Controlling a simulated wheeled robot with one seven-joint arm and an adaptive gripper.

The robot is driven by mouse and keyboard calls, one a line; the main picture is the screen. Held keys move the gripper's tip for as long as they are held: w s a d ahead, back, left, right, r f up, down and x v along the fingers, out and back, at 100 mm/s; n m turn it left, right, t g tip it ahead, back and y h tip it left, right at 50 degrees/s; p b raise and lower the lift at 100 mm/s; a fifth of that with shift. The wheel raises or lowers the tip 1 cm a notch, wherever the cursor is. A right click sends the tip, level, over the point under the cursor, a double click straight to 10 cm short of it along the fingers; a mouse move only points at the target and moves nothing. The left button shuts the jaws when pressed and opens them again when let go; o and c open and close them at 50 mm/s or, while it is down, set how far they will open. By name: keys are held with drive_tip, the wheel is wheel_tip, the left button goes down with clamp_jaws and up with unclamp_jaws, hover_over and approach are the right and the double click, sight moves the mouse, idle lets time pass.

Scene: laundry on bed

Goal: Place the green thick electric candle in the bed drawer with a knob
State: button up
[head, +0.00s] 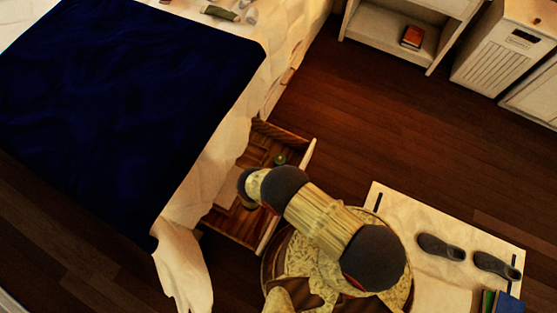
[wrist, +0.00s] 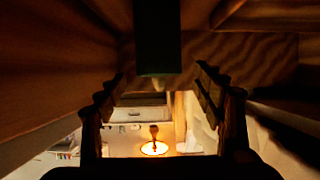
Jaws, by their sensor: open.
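The bed drawer (head: 230,218) is pulled out from the side of the bed, its wooden inside showing. In the wrist view a dark green thick candle (wrist: 157,40) shows at the top centre, its pale tip pointing down in the picture. My gripper (wrist: 160,92) is open, with a finger on each side below the candle and a gap to both. In the head view a small greenish round thing (head: 280,158) lies inside the drawer, probably the candle. My arm reaches over the drawer and hides part of it and most of the gripper. I cannot see the knob.
The bed has a dark blue blanket (head: 120,85). A light mat (head: 405,210) with grey shoes (head: 440,247) lies at the right. A white shelf (head: 380,45) with a red book (head: 412,37) stands at the back. The wood floor between is clear. A glowing lamp (wrist: 154,147) shows in the wrist view.

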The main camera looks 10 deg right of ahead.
drive_tip(key=p+v, duration=0.1)
drive_tip(key=v, duration=0.6)
idle(0.4)
